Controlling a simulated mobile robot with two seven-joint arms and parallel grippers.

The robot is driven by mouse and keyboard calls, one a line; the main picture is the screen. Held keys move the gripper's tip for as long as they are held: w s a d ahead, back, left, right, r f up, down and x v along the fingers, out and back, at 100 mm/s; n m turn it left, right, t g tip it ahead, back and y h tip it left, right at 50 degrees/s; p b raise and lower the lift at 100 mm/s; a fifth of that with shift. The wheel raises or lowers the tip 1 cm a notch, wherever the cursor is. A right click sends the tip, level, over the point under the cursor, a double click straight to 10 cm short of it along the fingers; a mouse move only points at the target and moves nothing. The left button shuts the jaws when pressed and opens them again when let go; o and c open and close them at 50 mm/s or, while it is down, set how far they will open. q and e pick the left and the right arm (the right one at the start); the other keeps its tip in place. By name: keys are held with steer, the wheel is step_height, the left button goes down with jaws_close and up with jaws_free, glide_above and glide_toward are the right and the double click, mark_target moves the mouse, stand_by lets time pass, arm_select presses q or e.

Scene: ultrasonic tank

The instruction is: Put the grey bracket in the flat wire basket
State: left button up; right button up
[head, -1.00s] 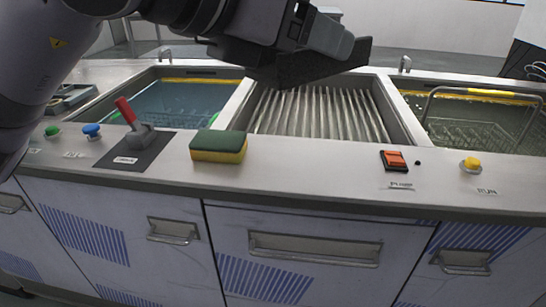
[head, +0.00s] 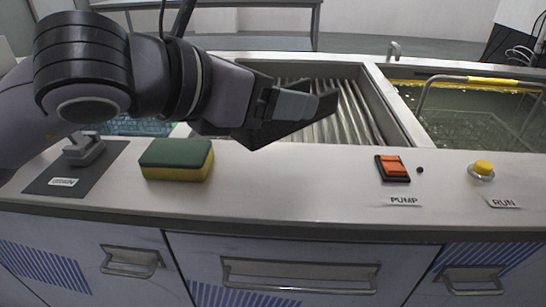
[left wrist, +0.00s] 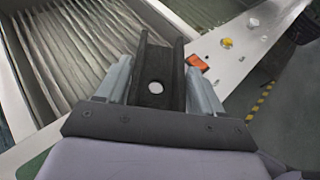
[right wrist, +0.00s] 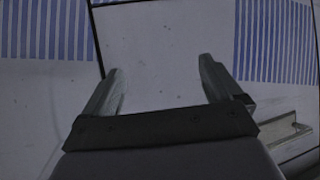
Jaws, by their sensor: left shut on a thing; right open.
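My left gripper (head: 290,104) is shut on the grey bracket (head: 262,130), a dark channel-shaped piece. In the left wrist view the bracket (left wrist: 153,62) sits between the two fingers, with a round hole showing near the palm. It is held above the front part of the ribbed middle bay.
The ribbed bay (head: 352,113) lies between two water tanks; my left arm hides most of the left one. On the front ledge are a green-yellow sponge (head: 177,159), a lever plate (head: 50,182), an orange pump switch (head: 393,167) and a yellow run button (head: 483,169).

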arm_select(q)
step_height(320, 180, down, 8)
steer(key=shift+f+b, duration=0.25)
steer(key=shift+b, duration=0.35)
steer(key=o, duration=1.3)
steer(key=shift+o, duration=0.2)
steer(key=shift+a, duration=0.1)
